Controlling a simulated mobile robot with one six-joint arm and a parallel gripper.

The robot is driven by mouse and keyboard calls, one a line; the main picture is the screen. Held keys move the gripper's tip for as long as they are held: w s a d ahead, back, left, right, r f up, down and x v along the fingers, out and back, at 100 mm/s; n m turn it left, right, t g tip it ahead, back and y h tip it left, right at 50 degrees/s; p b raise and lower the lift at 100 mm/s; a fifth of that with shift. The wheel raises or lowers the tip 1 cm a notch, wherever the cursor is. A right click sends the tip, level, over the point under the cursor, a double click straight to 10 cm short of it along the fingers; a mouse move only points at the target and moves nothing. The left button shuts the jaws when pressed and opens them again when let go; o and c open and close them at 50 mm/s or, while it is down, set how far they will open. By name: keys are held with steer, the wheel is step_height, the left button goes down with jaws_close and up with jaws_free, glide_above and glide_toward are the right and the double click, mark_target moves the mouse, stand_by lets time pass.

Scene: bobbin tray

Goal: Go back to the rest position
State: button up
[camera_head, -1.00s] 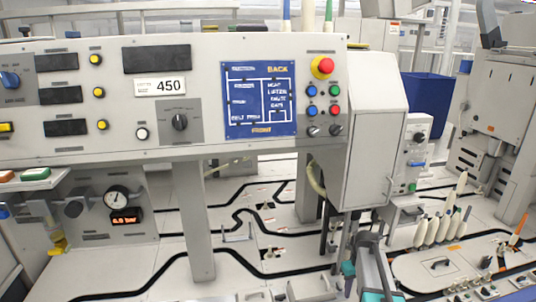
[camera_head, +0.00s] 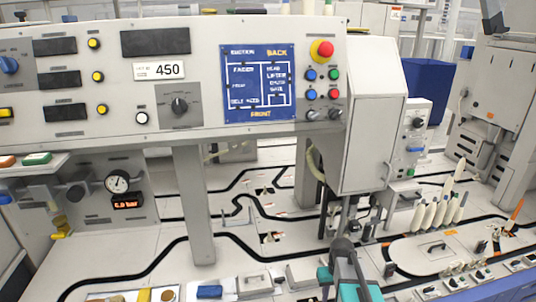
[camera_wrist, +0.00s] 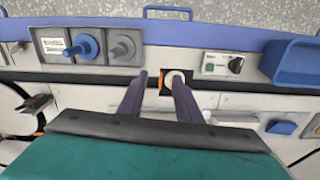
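My gripper (camera_wrist: 158,78) shows in the wrist view with its two dark fingers apart. It is open, and I see nothing held between them. A pale round part in a dark, orange-edged slot (camera_wrist: 173,78) lies beyond the right fingertip; I cannot tell its distance. In the head view my arm stands at the bottom centre, and the fingertips are out of sight there. Several white bobbins (camera_head: 438,212) stand upright in a group at the right, apart from my arm.
A control panel (camera_head: 215,60) spans the upper left, with a grey cabinet (camera_head: 362,120) beside it. A blue bin (camera_head: 425,90) stands behind. In the wrist view, a blue knob (camera_wrist: 84,46), a switch box (camera_wrist: 222,65) and a blue tray (camera_wrist: 290,65) line the ledge.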

steer(key=s+a+f+m, duration=0.1)
steer(key=s+a, duration=0.5)
steer(key=s, duration=0.2)
steer(key=s+f+g, duration=0.4)
steer(key=s+f, duration=1.5)
steer(key=s, duration=0.4)
step_height(320, 180, up, 13)
steer(key=s+g+p, duration=0.1)
steer(key=s+p, duration=0.1)
steer(key=p, duration=1)
steer(key=shift+f, duration=0.2)
steer(key=shift+a, duration=0.15)
